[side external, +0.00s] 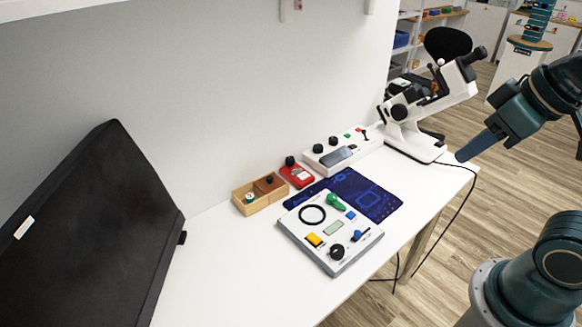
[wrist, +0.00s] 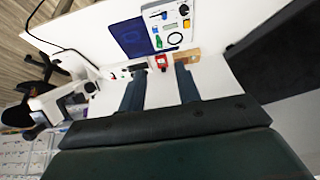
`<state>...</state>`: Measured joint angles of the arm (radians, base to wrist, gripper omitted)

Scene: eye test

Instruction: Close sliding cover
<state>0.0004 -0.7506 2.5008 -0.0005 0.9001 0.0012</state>
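A small wooden box (side external: 243,209) sits on the white table by the wall. Its brown sliding cover (side external: 262,187), with a dark knob, lies over the right part. The left part is open and shows a small green and white round thing (side external: 249,198). The box also shows in the wrist view (wrist: 190,54), partly hidden behind a finger; its cover is too small to make out there. My gripper (side external: 463,156) is high at the right, far from the box. In the wrist view its two fingers (wrist: 159,70) are apart with nothing between them.
A red device (side external: 297,175) stands right beside the box. A white control panel (side external: 322,258) lies in front on a blue mat (side external: 380,203). A white switch box (side external: 343,152) and a microscope (side external: 412,130) stand behind. A black screen (side external: 95,235) is at left. The front-left table is clear.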

